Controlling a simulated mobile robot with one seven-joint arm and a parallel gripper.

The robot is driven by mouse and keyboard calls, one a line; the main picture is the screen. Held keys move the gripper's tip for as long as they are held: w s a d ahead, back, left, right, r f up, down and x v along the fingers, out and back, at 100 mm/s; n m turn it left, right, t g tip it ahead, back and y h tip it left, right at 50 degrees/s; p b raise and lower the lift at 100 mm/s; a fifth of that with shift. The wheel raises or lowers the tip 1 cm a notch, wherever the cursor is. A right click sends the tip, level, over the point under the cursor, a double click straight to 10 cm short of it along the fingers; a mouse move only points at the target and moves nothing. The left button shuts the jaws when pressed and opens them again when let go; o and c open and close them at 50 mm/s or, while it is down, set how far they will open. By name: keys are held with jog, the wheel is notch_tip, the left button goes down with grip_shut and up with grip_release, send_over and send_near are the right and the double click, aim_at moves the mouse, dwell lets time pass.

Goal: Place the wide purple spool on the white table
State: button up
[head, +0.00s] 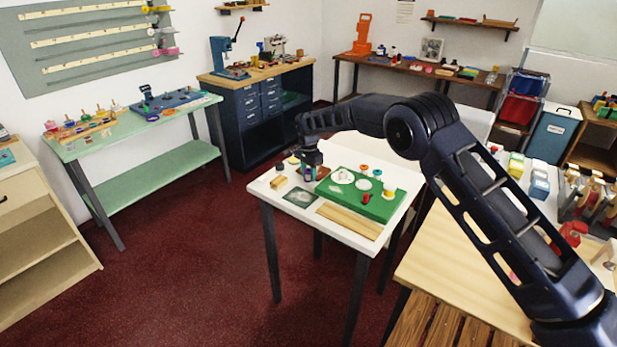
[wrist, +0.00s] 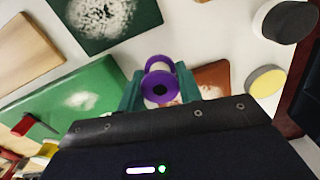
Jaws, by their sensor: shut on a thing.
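My gripper (head: 309,174) is low over the white table (head: 337,153), at its back left part. In the wrist view its green fingers (wrist: 160,88) are closed on the sides of the wide purple spool (wrist: 158,62). The spool has purple flanges, a pale middle and a dark hole. In the head view my gripper mostly hides the spool. The white tabletop also shows behind the spool in the wrist view (wrist: 205,35). I cannot tell whether the spool touches the table.
A green board (head: 385,208) with small spools lies right; wooden strips (head: 350,220) lie in front. Bare white patches remain between them.

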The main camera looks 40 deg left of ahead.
aim_at(309, 170)
jog(key=shift+f, duration=0.75)
jog(key=shift+f, duration=0.2)
jog(key=o, duration=1)
jog(key=shift+o, duration=0.2)
notch_tip(309, 170, up, 12)
jog(key=shift+r, duration=0.2)
